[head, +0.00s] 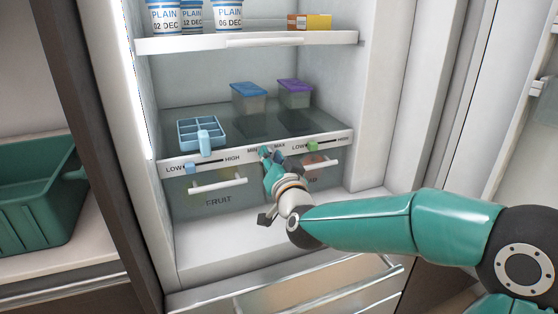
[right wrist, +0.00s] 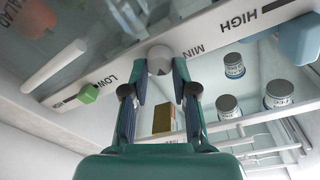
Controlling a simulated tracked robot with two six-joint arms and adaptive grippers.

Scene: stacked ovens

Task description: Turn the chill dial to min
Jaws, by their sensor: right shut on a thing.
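The chill dial is a round grey-white knob (right wrist: 159,56) on the white control strip (right wrist: 215,35), between the MIN and MAX labels seen in the head view. My right gripper (head: 266,153) reaches it from the front and hides most of it there. In the right wrist view, which is upside down, the fingers of my right gripper (right wrist: 160,70) lie on both sides of the knob and are shut on it. A small dark mark shows on the knob, but its exact setting is hard to tell. My left gripper is out of view.
A blue slider (head: 191,168) and a green slider (head: 312,146) sit on the same strip, either side of the dial. Drawers with white handles (head: 218,185) are below. Blue-lidded (head: 249,90) and purple-lidded (head: 296,86) boxes and a blue tray (head: 201,128) stand behind the strip.

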